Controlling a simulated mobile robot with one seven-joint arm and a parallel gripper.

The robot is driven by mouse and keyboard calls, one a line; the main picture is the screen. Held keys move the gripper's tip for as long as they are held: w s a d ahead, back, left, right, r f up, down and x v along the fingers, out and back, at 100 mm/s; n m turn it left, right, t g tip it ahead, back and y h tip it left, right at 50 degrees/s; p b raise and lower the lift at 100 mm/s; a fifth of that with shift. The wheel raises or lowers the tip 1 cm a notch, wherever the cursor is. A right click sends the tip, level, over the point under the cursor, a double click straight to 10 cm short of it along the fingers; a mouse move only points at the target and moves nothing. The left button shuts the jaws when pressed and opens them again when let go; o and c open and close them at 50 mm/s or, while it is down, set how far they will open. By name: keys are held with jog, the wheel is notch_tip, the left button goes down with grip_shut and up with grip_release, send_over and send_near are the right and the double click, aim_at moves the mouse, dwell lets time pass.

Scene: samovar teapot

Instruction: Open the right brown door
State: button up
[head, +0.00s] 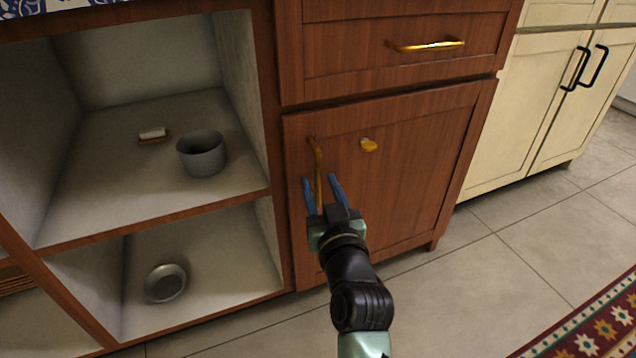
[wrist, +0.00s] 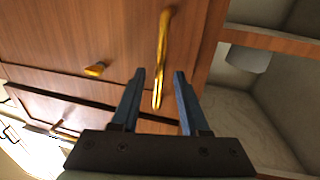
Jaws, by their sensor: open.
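The brown door (head: 405,190) is shut, below a brown drawer in the head view. Its upright brass handle (head: 317,170) is near its left edge, and a small brass knob (head: 368,145) is to the right of the handle. My gripper (head: 322,183) is open at the handle, with its blue fingers on either side of the handle's lower part in the picture. In the wrist view the handle (wrist: 162,60) reaches down between the open fingertips (wrist: 160,75). I cannot tell whether a finger touches it.
An open shelf to the left holds a grey cup (head: 201,153), a small brush-like item (head: 153,134) and a metal bowl (head: 166,283). The drawer has a brass handle (head: 428,46). Cream cabinets (head: 545,100) stand right. Tiled floor (head: 460,290) in front is clear, with a patterned rug (head: 595,325) at lower right.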

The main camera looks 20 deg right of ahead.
jog(key=shift+w+d+b, duration=0.25)
jog(key=shift+w+b, duration=0.15)
jog(key=shift+w, duration=0.85)
grip_shut()
dwell(0.6)
